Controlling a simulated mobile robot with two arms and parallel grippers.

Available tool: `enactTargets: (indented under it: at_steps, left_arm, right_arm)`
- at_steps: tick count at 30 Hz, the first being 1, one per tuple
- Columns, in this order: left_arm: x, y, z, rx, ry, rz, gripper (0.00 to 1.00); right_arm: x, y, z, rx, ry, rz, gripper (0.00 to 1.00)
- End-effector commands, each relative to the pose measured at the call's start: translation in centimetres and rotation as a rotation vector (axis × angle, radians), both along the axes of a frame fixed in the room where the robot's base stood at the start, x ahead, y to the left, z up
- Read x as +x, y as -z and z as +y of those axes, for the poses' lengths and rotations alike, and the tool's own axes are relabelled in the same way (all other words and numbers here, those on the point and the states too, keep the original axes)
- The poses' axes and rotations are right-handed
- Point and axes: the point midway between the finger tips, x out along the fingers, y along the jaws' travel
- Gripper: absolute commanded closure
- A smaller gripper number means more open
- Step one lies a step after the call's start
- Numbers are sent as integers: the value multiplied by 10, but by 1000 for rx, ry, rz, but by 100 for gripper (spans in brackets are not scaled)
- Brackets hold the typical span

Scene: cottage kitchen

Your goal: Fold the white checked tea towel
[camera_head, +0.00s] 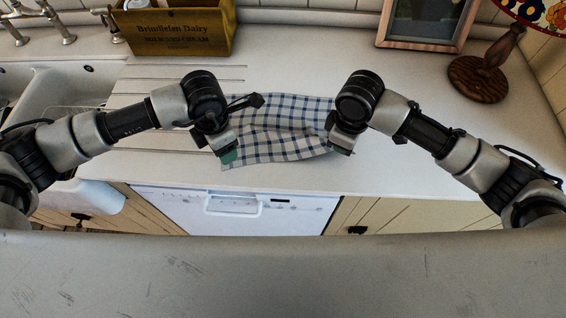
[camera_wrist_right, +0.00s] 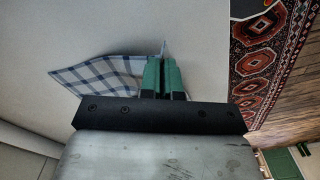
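The white tea towel with dark blue checks (camera_head: 277,129) lies spread and slightly wrinkled on the white worktop. It also shows in the right wrist view (camera_wrist_right: 103,72). My left gripper (camera_head: 230,157) is at the towel's near left corner, its green fingertips against the cloth; whether they are closed is hidden. My right gripper (camera_head: 341,150) is at the towel's right side near the front. In the right wrist view its green fingers (camera_wrist_right: 162,58) are close together, with a bit of cloth standing up between their tips.
A wooden dairy crate (camera_head: 180,32) stands at the back left beside the sink (camera_head: 75,85). A picture frame (camera_head: 428,43) and a lamp with a wooden base (camera_head: 478,78) stand at the back right. The worktop's front edge is just in front of the towel.

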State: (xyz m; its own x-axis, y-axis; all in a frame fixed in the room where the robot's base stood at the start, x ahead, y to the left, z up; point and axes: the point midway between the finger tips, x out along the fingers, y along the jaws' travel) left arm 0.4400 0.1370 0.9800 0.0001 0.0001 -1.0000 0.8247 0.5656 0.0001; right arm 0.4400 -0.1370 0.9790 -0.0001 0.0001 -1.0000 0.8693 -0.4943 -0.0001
Motion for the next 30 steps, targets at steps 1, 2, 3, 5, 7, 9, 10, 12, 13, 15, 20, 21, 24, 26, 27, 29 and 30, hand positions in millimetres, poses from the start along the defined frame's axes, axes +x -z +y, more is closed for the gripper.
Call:
enactTargets:
  at_steps: [1,2,3,5,7,9,10,12,13,15,20,21,24,26,27,29,30]
  left_arm:
    - [0,0,0,0,0,0,36]
    - [0,0,0,0,0,0,36]
    - [0,0,0,0,0,0,41]
    - [1,-1,-2,5,-2,6,50]
    - [4,-5,-8,24,-9,26,52]
    - [8,-12,-17,61,-23,63,52]
    - [10,-16,-21,83,-31,82,52]
    - [14,-26,-31,138,-49,125,52]
    - [15,-31,-35,160,-55,140,52]
    - [18,-41,-42,210,-72,172,52]
    - [19,-51,-48,275,-92,209,52]
    - [18,-50,-48,281,-94,213,52]
    - [16,-42,-45,283,-95,216,52]
    - [14,-35,-43,282,-95,216,52]
    - [13,-30,-42,282,-95,216,52]
    - [11,-21,-40,280,-95,215,52]
    - [9,-16,-38,281,-95,216,52]
  right_arm:
    - [0,0,0,0,0,0,100]
    - [0,0,0,0,0,0,100]
    - [0,0,0,0,0,0,100]
    - [0,0,0,0,0,0,100]
    - [0,0,0,0,0,0,100]
    - [0,0,0,0,0,0,100]
    - [0,0,0,0,0,0,100]
    - [0,0,0,0,0,0,100]
    - [0,0,0,0,0,0,100]
    - [0,0,0,0,0,0,100]
    - [0,0,0,0,0,0,100]
    - [0,0,0,0,0,0,100]
    - [0,0,0,0,0,0,100]
    - [0,0,0,0,0,0,100]
    - [0,0,0,0,0,0,100]
    - [0,0,0,0,0,0,100]
    - [0,0,0,0,0,0,100]
